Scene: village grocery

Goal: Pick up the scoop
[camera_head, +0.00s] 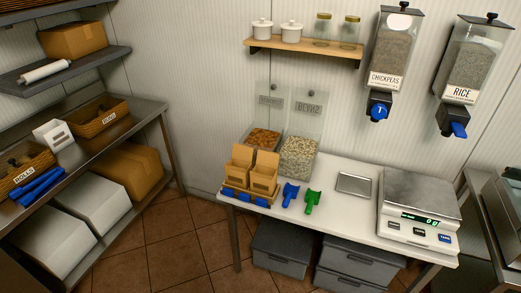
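A blue scoop (290,195) and a green scoop (312,202) lie side by side on the white table (341,218), near its front edge. The green one is to the right of the blue one. Both look free of anything on top. Neither of my grippers shows in the head view.
A wooden holder with brown boxes (252,170) stands left of the scoops, clear bins (297,158) behind. A metal tray (354,183) and scale (419,195) are to the right. Grey crates (282,247) sit below. A loaded shelf unit stands left; tiled floor (185,240) is open between.

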